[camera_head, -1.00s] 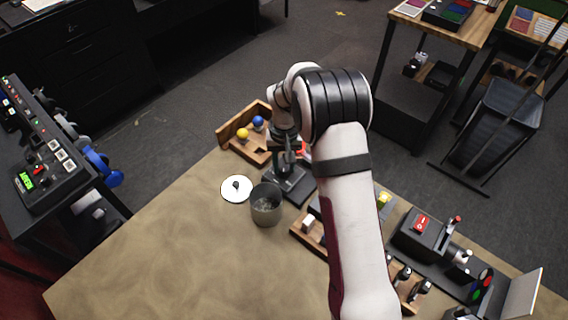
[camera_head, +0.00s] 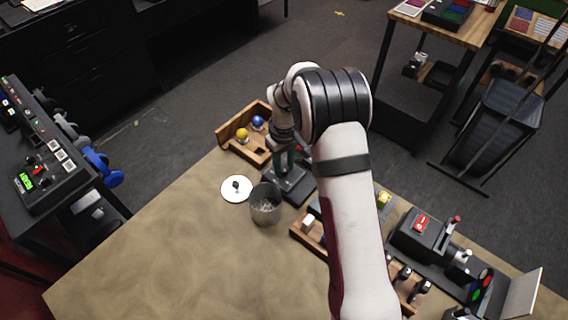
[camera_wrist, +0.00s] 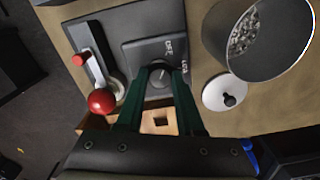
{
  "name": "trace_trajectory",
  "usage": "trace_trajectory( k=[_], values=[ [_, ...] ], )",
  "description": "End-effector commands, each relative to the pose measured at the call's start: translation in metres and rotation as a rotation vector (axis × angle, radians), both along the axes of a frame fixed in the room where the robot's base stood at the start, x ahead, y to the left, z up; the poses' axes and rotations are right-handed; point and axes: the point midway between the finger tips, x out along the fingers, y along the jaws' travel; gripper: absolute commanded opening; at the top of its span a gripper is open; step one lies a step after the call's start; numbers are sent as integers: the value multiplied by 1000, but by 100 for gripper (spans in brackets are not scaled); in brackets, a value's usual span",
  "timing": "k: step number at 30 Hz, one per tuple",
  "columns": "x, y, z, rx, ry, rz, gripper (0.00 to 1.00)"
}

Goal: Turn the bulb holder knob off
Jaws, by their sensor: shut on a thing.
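The dark knob (camera_wrist: 160,79) sits on a grey plate with a printed "OFF" and a second label beside it, only partly readable. In the wrist view, my gripper (camera_wrist: 159,84) has its two green fingers closed on the knob's sides. The knob is partly hidden between them. The plate belongs to a dark panel (camera_wrist: 110,28), which also shows in the head view (camera_head: 297,190) beneath my gripper (camera_head: 288,172). The fingers and knob are too small to make out there. I see no bulb.
A metal cup (camera_head: 265,210) and a white disc with a black knob (camera_head: 232,194) are nearby. The front-left tabletop is clear.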

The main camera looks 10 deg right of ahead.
Motion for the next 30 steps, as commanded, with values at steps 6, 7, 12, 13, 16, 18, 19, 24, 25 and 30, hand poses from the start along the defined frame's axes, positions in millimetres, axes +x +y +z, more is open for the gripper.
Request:
trace_trajectory(
  k=[6, 7, 12, 13, 16, 18, 19, 24, 25, 30],
  values=[
    [1, 0, 1, 0, -2, 7, 0],
    [1, 0, 1, 0, -2, 7, 0],
    [1, 0, 1, 0, -2, 7, 0],
    [1, 0, 1, 0, -2, 7, 40],
    [1, 0, 1, 0, -2, 6, 58],
    [0, 0, 1, 0, -1, 6, 66],
    [0, 0, 0, 0, -1, 6, 66],
    [0, 0, 0, 0, -1, 6, 66],
    [0, 0, 0, 0, -1, 5, 66],
    [1, 0, 17, 0, -4, 5, 66]
  ],
)
